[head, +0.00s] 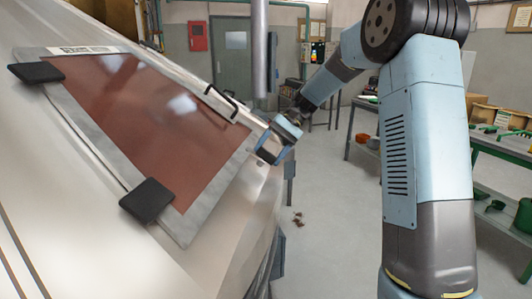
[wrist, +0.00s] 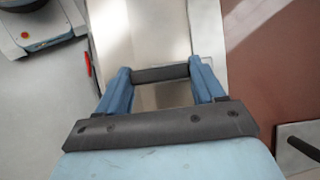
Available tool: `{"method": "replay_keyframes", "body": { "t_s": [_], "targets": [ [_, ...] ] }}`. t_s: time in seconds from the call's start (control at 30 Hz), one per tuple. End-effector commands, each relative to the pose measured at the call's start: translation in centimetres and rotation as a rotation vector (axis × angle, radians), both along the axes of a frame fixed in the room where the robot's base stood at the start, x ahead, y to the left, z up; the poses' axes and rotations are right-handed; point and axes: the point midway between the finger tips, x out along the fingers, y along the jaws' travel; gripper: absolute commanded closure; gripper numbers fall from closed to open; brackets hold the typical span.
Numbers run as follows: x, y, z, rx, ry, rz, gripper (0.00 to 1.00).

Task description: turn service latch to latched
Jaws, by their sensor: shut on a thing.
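My gripper (head: 268,148) is at the right edge of the sloping machine casing, beside the reddish-brown hatch panel (head: 140,110). In the wrist view, its two blue fingers (wrist: 161,75) stand apart, with a dark bar (wrist: 160,74) spanning between their tips. The bar looks like the service latch's grip, and the fingers are shut on it. It lies across a pale metal strip beside the panel. In the head view my gripper hides the latch, so I cannot tell its setting there.
A black handle (head: 222,103) stands on the hatch frame near my gripper, and two black blocks (head: 148,200) sit on its left side. A green table (head: 500,150) with bins stands at right. The grey floor (head: 325,210) between is mostly clear.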

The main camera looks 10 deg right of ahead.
Motion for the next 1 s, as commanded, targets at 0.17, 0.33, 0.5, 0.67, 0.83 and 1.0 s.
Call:
{"method": "replay_keyframes", "body": {
  "t_s": [0.17, 0.33, 0.5, 0.67, 0.83, 1.0],
  "targets": [
    [-0.1, -0.3, -0.2, -0.005, 0.005, 0.0, 0.19],
    [-0.1, -0.2, -0.1, -0.002, 0.003, 0.0, 0.06],
    [0.0, -0.1, -0.1, -0.002, 0.002, 0.0, 0.06],
    [0.3, -0.6, 0.5, 0.0, 0.001, -0.001, 0.06],
    [1.2, -2.2, 2.2, -0.001, -0.002, -0.002, 0.06],
    [2.3, -4.4, 4.6, -0.002, -0.001, -0.001, 0.06]
  ]
}}
